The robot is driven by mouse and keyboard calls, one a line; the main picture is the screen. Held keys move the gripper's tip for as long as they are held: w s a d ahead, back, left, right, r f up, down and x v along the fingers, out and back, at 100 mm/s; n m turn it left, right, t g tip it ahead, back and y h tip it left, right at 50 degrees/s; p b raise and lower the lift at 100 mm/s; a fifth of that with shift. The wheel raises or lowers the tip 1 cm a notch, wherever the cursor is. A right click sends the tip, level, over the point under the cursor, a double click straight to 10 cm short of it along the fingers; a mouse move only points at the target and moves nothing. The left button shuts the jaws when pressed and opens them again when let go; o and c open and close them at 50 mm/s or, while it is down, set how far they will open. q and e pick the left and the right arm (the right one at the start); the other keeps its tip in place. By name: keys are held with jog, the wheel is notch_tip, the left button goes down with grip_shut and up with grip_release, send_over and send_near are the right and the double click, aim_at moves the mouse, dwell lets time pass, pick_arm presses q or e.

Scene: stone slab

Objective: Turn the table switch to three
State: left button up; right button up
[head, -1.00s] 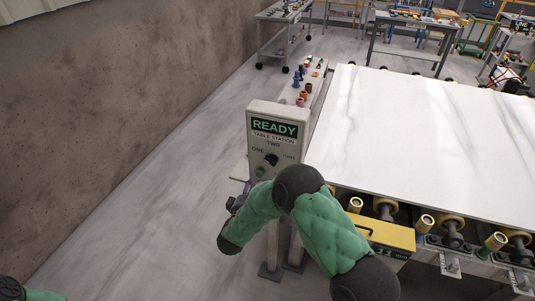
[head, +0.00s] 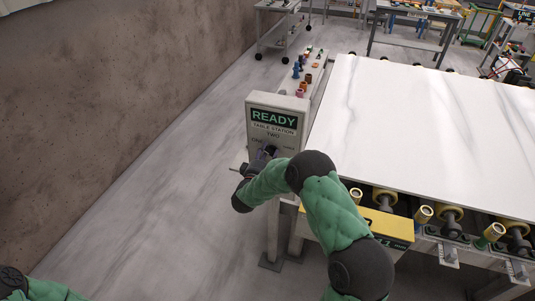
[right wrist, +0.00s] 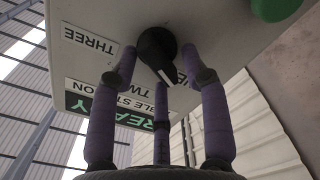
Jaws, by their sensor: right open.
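The table switch is a black knob (right wrist: 157,48) with a white pointer line, on the face of the grey control box (head: 254,128). The box carries a READY sign and the words TABLE STATION TWO. In the right wrist view the picture is turned over; the THREE label (right wrist: 89,40) lies left of the knob, and the pointer slants down toward partly hidden lettering. My right gripper (right wrist: 161,66) is open, its purple fingers around the knob's sides; contact is not clear. In the head view it is at the box face (head: 262,160). My left gripper is out of view.
A green button (right wrist: 275,8) sits near the knob. The white stone slab (head: 430,130) lies on rollers to the right, with a yellow box (head: 370,223) below its edge. A wall (head: 100,90) stands left; the floor between is clear.

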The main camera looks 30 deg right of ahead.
grip_shut()
